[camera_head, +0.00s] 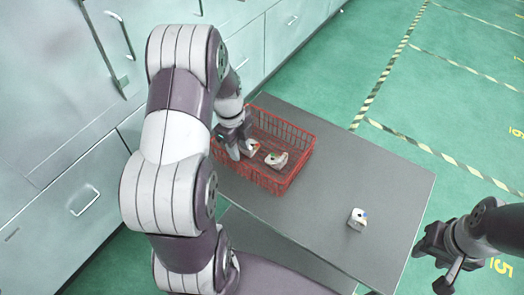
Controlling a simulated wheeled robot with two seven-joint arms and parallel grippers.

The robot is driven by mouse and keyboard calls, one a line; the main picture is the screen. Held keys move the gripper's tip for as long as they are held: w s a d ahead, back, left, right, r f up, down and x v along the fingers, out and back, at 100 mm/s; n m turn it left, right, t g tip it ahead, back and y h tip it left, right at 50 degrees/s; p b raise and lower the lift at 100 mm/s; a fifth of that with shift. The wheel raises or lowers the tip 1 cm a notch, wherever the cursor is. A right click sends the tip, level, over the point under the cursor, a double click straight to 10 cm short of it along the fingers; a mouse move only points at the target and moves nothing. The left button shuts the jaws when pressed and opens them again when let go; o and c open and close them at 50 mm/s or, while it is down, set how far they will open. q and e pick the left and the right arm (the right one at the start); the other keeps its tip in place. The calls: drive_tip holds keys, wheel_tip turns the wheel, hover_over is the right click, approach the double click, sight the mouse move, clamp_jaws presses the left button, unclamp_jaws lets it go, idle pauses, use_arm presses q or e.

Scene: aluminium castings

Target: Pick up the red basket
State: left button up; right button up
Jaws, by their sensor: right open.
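The red wire basket (303,155) stands on the left part of the grey table. A few small pale castings (276,160) with coloured marks lie in it. My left gripper (238,150) is at the basket's left side, over or against its rim. Its fingers are small and partly hidden by my own arm, so I cannot tell whether they are open or shut or touching the rim. My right gripper (432,265) is open and empty beyond the table's right edge, well away from the basket.
The grey table (385,190) is mostly bare to the right of the basket. One small white casting (357,219) lies near its right front part. Grey cabinets (60,130) with handles stand at the left and back. Green floor with striped tape lies to the right.

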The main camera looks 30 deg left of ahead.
use_arm(q)
hover_over(247, 178)
drive_tip(key=f, duration=0.3)
drive_tip(key=w+a+f, duration=0.1)
drive_tip(key=shift+f+p, duration=0.15)
drive_tip(key=shift+p, duration=0.2)
drive_tip(key=f, duration=0.1)
drive_tip(key=f+p, duration=0.1)
drive_tip(key=f, duration=0.3)
drive_tip(key=shift+s+f+p, duration=0.1)
drive_tip(key=shift+s+p, duration=0.25)
drive_tip(key=shift+f, duration=0.15)
drive_tip(key=shift+d, duration=0.15)
drive_tip(key=shift+c, duration=0.6)
drive_tip(key=shift+w, duration=0.1)
clamp_jaws()
use_arm(e)
drive_tip(key=r, duration=0.2)
drive_tip(key=shift+d+r, duration=0.3)
drive_tip(key=shift+d, duration=0.05)
